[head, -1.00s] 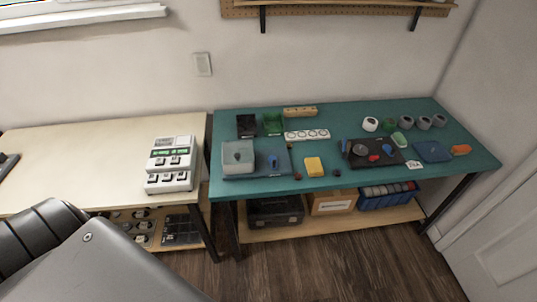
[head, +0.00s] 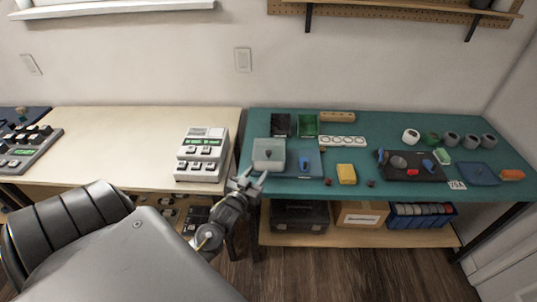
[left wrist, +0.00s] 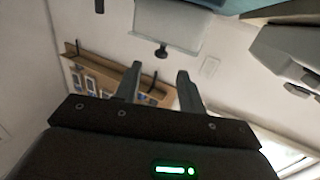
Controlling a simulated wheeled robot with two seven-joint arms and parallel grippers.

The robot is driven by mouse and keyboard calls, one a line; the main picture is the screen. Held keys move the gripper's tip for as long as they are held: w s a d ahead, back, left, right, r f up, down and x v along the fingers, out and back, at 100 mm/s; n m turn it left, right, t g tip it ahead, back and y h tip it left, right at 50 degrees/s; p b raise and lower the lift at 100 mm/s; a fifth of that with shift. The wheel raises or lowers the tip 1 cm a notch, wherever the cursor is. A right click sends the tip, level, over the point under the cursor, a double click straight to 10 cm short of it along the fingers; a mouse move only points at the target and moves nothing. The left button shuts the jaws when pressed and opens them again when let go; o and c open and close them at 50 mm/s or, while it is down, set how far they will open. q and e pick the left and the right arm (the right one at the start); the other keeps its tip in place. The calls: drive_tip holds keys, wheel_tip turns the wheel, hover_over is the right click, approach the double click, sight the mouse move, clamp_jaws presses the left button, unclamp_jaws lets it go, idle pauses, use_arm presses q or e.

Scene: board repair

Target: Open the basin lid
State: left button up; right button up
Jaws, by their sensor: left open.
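The basin (head: 268,160) is a grey box with a lid and a small dark knob (head: 268,153) on top. It stands at the left front of the teal bench, with its lid on. In the left wrist view the grey basin lid (left wrist: 168,22) shows near the top, with the dark knob (left wrist: 161,50) pointing down in the tilted picture. My left gripper (head: 251,180) is open and empty, just in front of and left of the basin, apart from it. Its two fingers (left wrist: 158,74) also show in the left wrist view, below the knob. My right gripper is not in view.
A blue mat (head: 304,170) with a blue item is right of the basin. Dark (head: 280,124) and green (head: 305,124) bins stand behind. A white device (head: 202,155) stands on the pale table to the left. A yellow block (head: 346,174) lies further right.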

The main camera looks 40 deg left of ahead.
sight(267, 154)
use_arm(q)
drive_tip(key=x, duration=0.3)
drive_tip(key=r+p+x, duration=0.1)
drive_tip(key=x, duration=0.7)
drive_tip(key=shift+a+r+p, duration=0.2)
drive_tip(key=shift+a+p, duration=0.15)
clamp_jaws()
